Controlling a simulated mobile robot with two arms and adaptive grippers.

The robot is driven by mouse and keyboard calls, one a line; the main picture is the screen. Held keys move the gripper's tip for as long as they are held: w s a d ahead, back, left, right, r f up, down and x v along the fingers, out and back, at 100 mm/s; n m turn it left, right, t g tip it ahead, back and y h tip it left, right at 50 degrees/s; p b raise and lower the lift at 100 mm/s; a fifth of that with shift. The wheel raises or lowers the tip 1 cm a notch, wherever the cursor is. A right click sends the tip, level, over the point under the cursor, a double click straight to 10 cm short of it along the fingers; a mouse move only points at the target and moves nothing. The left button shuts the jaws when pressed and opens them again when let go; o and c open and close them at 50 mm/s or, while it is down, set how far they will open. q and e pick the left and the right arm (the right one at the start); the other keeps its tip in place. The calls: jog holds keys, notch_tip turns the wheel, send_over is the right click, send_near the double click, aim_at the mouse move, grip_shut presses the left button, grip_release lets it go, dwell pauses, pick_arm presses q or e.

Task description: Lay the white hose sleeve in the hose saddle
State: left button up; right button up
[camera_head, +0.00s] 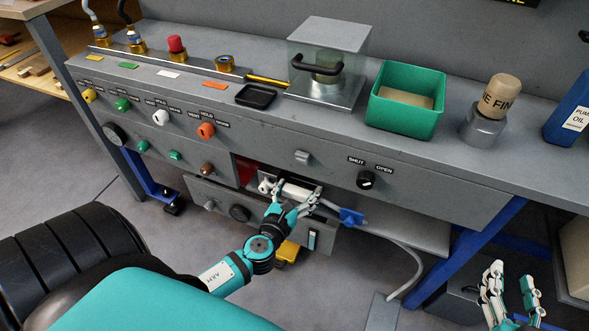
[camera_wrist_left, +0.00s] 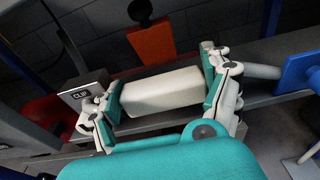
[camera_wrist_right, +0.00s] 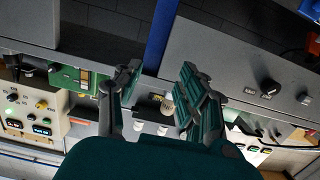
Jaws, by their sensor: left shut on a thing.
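The white hose sleeve (camera_head: 296,190) is gripped lengthwise between the fingers of my left gripper (camera_head: 291,198), in front of the bench's lower face. In the left wrist view the sleeve (camera_wrist_left: 162,92) is a pale block between teal pads, and my left gripper (camera_wrist_left: 165,98) is shut on it. A grey hose (camera_wrist_left: 262,72) runs right from it to a blue piece (camera_head: 351,217). A grey block marked "CLIP" (camera_wrist_left: 84,91) stands left of the sleeve. I cannot tell which part is the saddle or whether the sleeve touches it. My right gripper (camera_head: 512,287) is open and empty at the lower right.
The bench front carries several coloured knobs, including an orange one (camera_head: 206,131), and a black SHUT/OPEN knob (camera_head: 366,180). A red recess (camera_head: 246,172) lies left of the sleeve. A green bin (camera_head: 407,122) and a lidded clear box (camera_head: 327,66) stand on top.

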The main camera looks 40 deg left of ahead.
aim_at(303, 184)
pick_arm(q)
jog(key=shift+x, duration=0.75)
jog(key=shift+r+p+x, duration=0.2)
jog(key=shift+p+x, duration=0.1)
jog(key=shift+x, duration=1)
pick_arm(e)
jog(key=shift+s+d+f+g+h, duration=0.25)
jog(key=shift+f+g, duration=0.25)
jog(key=shift+f, duration=0.2)
jog(key=shift+s+d+f+g+h, duration=0.1)
jog(key=shift+s+f+g+h, duration=0.1)
jog(key=shift+f+g, duration=0.4)
jog(key=shift+f, duration=0.1)
pick_arm(q)
jog(key=shift+f+b, duration=0.25)
jog(key=shift+b, duration=0.05)
pick_arm(e)
jog(key=shift+w+a+r+t+y, duration=0.15)
jog(key=shift+w+r+t+y, duration=0.05)
jog(key=shift+r+t, duration=0.3)
jog(key=shift+w+a+r+t+y, duration=0.15)
jog(key=shift+r+t, duration=0.25)
jog(key=shift+r, duration=0.2)
